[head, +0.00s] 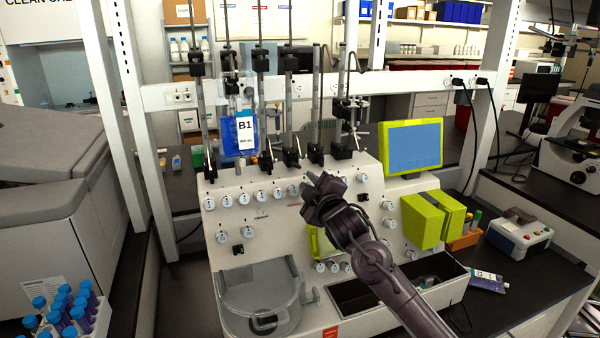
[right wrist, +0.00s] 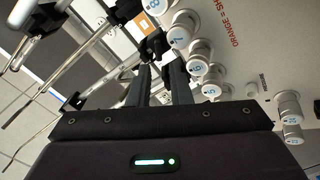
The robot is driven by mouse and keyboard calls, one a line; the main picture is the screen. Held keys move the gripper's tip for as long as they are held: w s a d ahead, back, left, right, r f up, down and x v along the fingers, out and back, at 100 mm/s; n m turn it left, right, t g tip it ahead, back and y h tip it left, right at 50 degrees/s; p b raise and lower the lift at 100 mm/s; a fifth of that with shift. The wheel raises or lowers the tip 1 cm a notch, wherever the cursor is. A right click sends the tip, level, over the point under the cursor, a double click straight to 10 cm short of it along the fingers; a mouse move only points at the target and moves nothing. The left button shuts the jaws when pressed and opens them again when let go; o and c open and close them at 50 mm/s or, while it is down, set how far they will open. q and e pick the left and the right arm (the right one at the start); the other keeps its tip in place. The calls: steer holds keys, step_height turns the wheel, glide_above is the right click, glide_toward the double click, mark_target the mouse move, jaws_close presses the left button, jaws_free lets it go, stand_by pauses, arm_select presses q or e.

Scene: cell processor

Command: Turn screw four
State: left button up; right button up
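The cell processor (head: 300,240) is a pale machine with rows of numbered white screw knobs on its sloped front. In the head view, the fourth knob from the left in the upper row (head: 260,195) looks like screw four; its number is too small to be sure. I see no knob held. My left gripper is out of view.
Metal poles with black clamps (head: 290,110) and a hanging B1 bag (head: 243,130) rise behind the knobs. A yellow-green framed screen (head: 412,146) and a yellow-green block (head: 432,218) are at the right. A clear round bowl (head: 258,290) sits at the lower front.

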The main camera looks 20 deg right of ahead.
mark_target(298, 167)
steer(key=w, duration=0.2)
steer(key=w+p, duration=0.1)
steer(key=w, duration=0.1)
steer(key=w+p, duration=0.1)
steer(key=w, duration=0.1)
steer(key=shift+w+a+r, duration=0.1)
steer(key=shift+r, duration=0.15)
steer(key=shift+w+f+p, duration=0.15)
steer(key=shift+w+p, duration=0.3)
steer(key=shift+w, duration=0.35)
steer(key=shift+c, duration=0.5)
jaws_close()
